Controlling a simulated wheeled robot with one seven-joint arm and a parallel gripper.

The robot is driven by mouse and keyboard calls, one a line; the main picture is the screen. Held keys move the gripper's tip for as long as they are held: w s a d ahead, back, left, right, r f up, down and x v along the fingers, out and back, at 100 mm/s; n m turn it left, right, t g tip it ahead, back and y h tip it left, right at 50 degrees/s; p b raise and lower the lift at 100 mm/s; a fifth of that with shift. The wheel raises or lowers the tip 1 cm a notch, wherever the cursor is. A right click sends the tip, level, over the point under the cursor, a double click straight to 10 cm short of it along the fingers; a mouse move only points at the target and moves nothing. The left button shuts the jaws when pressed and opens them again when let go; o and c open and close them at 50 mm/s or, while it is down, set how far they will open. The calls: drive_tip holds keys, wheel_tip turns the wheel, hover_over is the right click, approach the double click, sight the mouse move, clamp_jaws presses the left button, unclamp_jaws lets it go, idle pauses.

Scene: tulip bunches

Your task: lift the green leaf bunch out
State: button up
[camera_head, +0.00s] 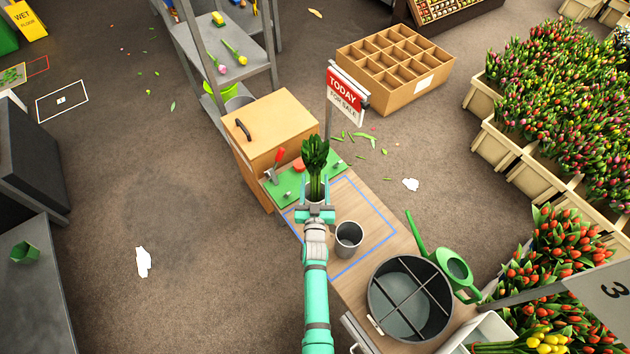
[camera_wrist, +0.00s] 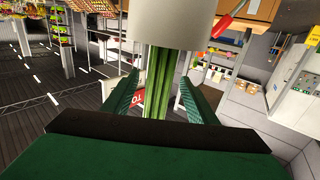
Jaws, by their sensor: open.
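The green leaf bunch (camera_head: 315,152) stands upright on the wooden counter, its stems in a pale grey pot mostly hidden behind my gripper (camera_head: 316,208) in the head view. In the wrist view the picture is upside down: the grey pot (camera_wrist: 178,22) fills the top middle, and the green stems (camera_wrist: 158,85) show from its rim. My gripper (camera_wrist: 161,92) is open, with one teal finger on each side of the stems. Gaps show between fingers and stems, so it does not appear to grip them.
An empty grey cup (camera_head: 348,240) stands right of my gripper inside a blue outline. A divided round bin (camera_head: 376,318) and a green watering can (camera_head: 456,267) are nearer. A green mat (camera_head: 279,192) with tools, a wooden cabinet (camera_head: 270,120) and a sale sign (camera_head: 345,97) stand behind.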

drive_tip(key=shift+s, duration=0.15)
drive_tip(key=shift+c, duration=0.4)
drive_tip(key=c, duration=1.2)
drive_tip(key=shift+d+r, duration=0.2)
drive_tip(key=shift+r, duration=4.75)
drive_tip(key=shift+a+r, duration=0.15)
drive_tip(key=shift+r, duration=0.5)
wheel_tip(320, 180, up, 6)
drive_tip(key=shift+r, duration=0.4)
